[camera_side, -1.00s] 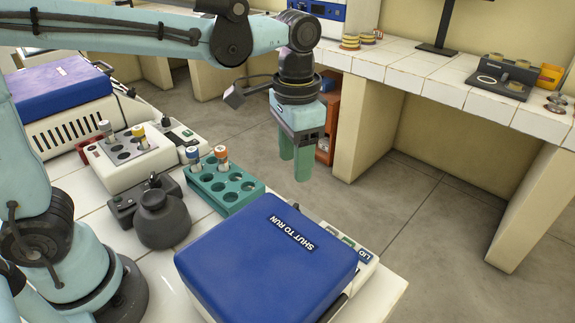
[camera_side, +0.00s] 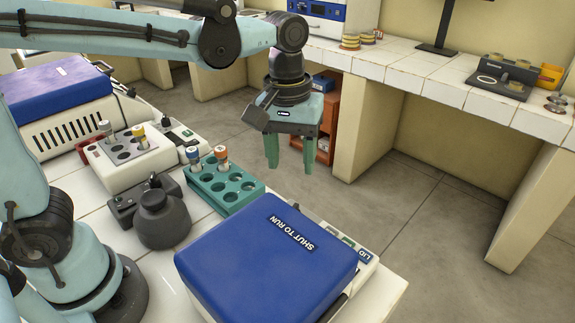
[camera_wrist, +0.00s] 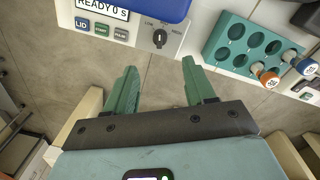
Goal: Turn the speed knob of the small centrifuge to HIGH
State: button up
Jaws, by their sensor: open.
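The centrifuge with a shut blue lid (camera_side: 265,255) marked SHUT TO RUN stands at the front of the bench in the side view. Its panel shows at the top of the wrist view, with a READY 0 S display (camera_wrist: 102,8). The black speed knob (camera_wrist: 160,38) has LOW on its left and HIGH on its right. Its pale pointer mark looks about upright, between those labels; the exact setting is too small to tell. My gripper (camera_side: 290,167) is open and empty, above and beyond the panel side. In the wrist view its fingertips (camera_wrist: 159,68) are apart, below the knob and not touching it.
A teal rack (camera_side: 226,188) with two capped tubes stands beside the centrifuge. A dark round-topped device (camera_side: 162,218), a white tube block (camera_side: 128,155) and another blue-lidded machine (camera_side: 60,88) stand farther left. Open floor lies under my gripper.

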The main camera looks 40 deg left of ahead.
jog(key=f, duration=1.2)
jog(key=shift+w+d, duration=0.15)
jog(key=shift+d, duration=0.1)
grip_shut()
jog(key=shift+m, duration=0.3)
jog(key=m, duration=0.4)
jog(key=shift+m, duration=0.4)
jog(key=m, duration=0.4)
jog(key=shift+m, duration=0.4)
